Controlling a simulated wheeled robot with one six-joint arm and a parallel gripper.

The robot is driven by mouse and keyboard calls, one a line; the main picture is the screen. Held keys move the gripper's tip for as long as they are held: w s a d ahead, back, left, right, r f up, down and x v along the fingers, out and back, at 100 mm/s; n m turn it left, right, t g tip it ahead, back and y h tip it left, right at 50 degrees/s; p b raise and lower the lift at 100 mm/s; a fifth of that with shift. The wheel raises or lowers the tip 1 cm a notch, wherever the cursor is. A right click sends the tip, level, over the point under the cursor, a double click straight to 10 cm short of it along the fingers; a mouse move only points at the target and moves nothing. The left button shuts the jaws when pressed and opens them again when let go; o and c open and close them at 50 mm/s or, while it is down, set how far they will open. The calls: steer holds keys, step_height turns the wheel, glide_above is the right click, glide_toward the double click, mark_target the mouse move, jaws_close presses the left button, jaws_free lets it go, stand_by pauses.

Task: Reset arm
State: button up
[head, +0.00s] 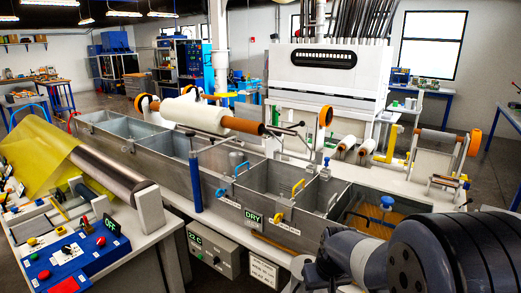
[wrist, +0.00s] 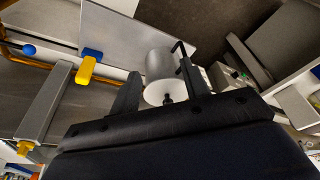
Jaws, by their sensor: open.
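My arm (head: 370,258) shows at the lower right of the head view, in front of the near end of the metal bath (head: 262,198). Its dark links cover part of the bath's front; my gripper cannot be made out clearly there. In the wrist view my gripper (wrist: 158,62) is open, its two dark fingers spread apart. A grey cylinder with a white end (wrist: 160,72) shows beyond and between the fingers. I see no contact with it, and nothing is held.
The bath has several compartments and coloured handles, with a roller (head: 200,114) above. A control panel (head: 80,255) stands at the left, and a DRY sign (head: 253,217) hangs on the bath. In the wrist view, a yellow handle (wrist: 86,68) lies left of the fingers.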

step_height(320, 180, down, 12)
steer(key=s, duration=0.2)
steer(key=shift+m, duration=0.4)
steer(key=shift+s+a+r, duration=0.1)
